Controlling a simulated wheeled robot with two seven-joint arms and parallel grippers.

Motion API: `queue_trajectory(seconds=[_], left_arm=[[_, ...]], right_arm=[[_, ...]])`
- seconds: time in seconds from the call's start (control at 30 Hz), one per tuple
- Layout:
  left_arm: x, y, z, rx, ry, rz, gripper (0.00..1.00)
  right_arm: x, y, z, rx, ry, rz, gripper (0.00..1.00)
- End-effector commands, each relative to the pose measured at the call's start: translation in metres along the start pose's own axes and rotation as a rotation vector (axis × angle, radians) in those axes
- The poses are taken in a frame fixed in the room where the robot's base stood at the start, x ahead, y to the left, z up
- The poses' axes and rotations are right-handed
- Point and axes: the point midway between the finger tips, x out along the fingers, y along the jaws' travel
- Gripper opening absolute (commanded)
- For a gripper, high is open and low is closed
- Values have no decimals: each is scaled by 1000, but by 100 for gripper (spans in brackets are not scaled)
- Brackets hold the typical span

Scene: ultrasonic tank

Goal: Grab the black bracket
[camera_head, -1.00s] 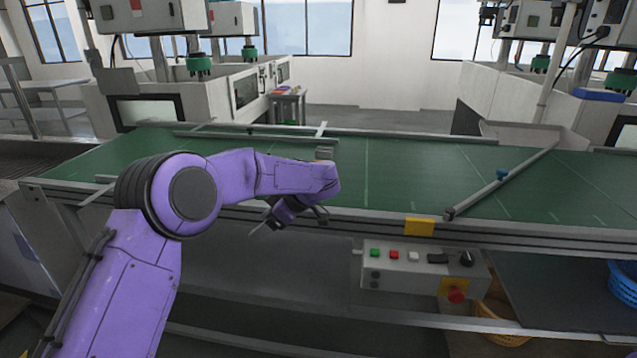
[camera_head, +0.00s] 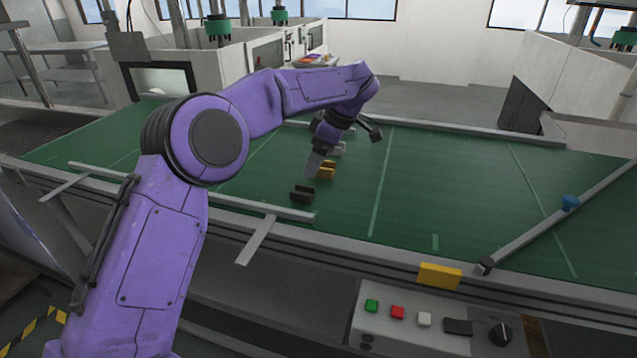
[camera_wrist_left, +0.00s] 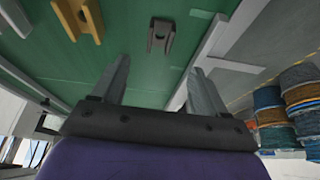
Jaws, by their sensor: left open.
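The black bracket (camera_head: 302,194) sits on the green conveyor belt (camera_head: 430,190), near its front rail. It also shows in the left wrist view (camera_wrist_left: 161,36) as a dark, U-shaped piece at the top middle, beyond the fingertips. My left gripper (camera_head: 313,164) is over the belt, pointing down, just behind the black bracket in the head view. In the left wrist view its two fingers (camera_wrist_left: 159,66) are spread apart with nothing between them. A yellow bracket (camera_head: 326,170) lies right beside the gripper and behind the black one. My right gripper is not in view.
A pale bracket (camera_head: 340,149) is behind the yellow one, partly hidden by my gripper. A metal guide bar (camera_head: 250,205) runs along the belt's front edge. A slanted bar (camera_head: 540,226) crosses the belt at right, where the surface is otherwise clear. A button panel (camera_head: 425,320) is below.

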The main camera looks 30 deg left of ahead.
Motion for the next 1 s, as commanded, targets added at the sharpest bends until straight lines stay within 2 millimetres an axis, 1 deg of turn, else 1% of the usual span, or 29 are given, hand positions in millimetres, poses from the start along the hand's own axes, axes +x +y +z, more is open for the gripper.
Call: queue_trajectory(seconds=[0.07,0.2,0.33,0.43,0.63,0.73,0.93,0.97,1.0], left_arm=[[3,0,1,3,-8,2,73],[28,-1,3,6,-10,3,73],[46,2,4,7,-7,4,73],[58,3,5,7,-7,1,73],[94,6,7,6,-6,0,73],[102,6,6,4,-7,2,73],[103,6,6,3,-7,2,73],[103,6,6,3,-7,2,64],[103,6,6,3,-7,2,51]], right_arm=[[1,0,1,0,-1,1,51],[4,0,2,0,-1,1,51],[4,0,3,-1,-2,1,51],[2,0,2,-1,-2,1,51],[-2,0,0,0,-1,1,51],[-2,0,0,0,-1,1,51],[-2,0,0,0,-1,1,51],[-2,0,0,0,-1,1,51],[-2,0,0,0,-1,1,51]])
